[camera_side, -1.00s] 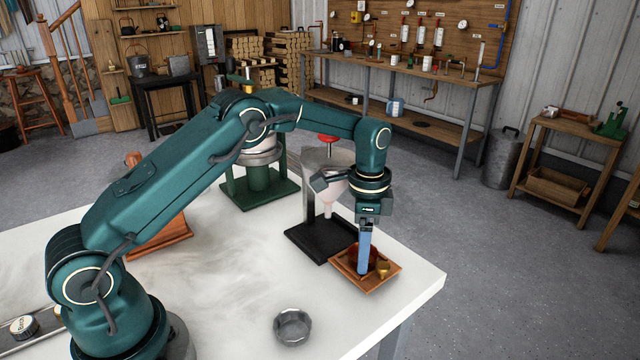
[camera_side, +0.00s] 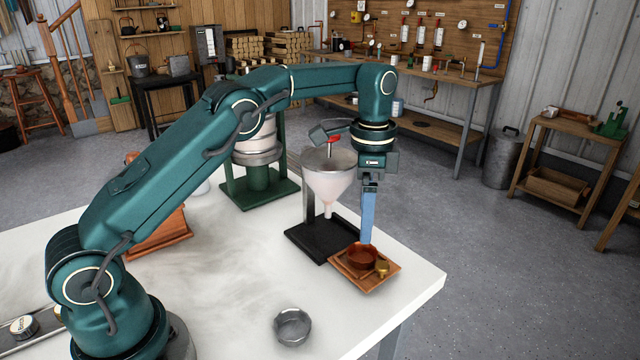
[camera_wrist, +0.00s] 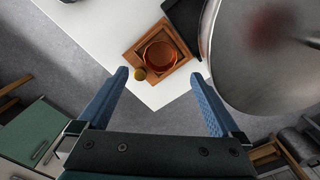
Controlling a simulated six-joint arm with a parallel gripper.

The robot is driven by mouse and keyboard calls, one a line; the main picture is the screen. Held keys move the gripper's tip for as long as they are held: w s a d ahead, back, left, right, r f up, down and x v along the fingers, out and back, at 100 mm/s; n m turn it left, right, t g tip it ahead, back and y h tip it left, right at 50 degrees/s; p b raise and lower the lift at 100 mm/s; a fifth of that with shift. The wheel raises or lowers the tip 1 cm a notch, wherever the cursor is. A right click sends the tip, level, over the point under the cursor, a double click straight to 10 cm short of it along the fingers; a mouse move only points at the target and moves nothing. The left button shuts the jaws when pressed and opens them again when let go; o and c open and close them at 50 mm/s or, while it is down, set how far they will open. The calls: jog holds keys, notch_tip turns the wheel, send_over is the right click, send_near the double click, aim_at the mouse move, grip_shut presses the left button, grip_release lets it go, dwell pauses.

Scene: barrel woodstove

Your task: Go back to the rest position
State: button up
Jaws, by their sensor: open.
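My gripper (camera_side: 368,238) points straight down above the wooden tray (camera_side: 378,284) near the right corner of the white table. In the wrist view my gripper (camera_wrist: 158,80) shows two blue fingers spread wide with nothing held between them. A reddish-brown bowl (camera_side: 361,257) sits on the tray, with a small brass-coloured piece (camera_side: 382,267) beside it. The bowl (camera_wrist: 160,56) and the brass piece (camera_wrist: 140,74) also show in the wrist view, below the fingers.
A funnel (camera_side: 330,185) on a black stand (camera_side: 310,240) is close beside my gripper. A green-based apparatus (camera_side: 258,185) stands behind. A small grey metal cup (camera_side: 292,326) is on the front of the white table (camera_side: 240,270). Open air lies to the right.

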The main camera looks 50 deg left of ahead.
jog(key=s+d+r+n+t+h, duration=0.2)
jog(key=s+d+r+n+t, duration=0.15)
jog(key=s+r, duration=0.55)
jog(key=s+a+f+n+t+y, duration=0.2)
jog(key=s+n, duration=0.3)
jog(key=s, duration=0.8)
jog(key=shift+s+a+f, duration=0.35)
jog(key=shift+a+f, duration=0.1)
jog(key=shift+f, duration=0.2)
jog(key=shift+n, duration=0.25)
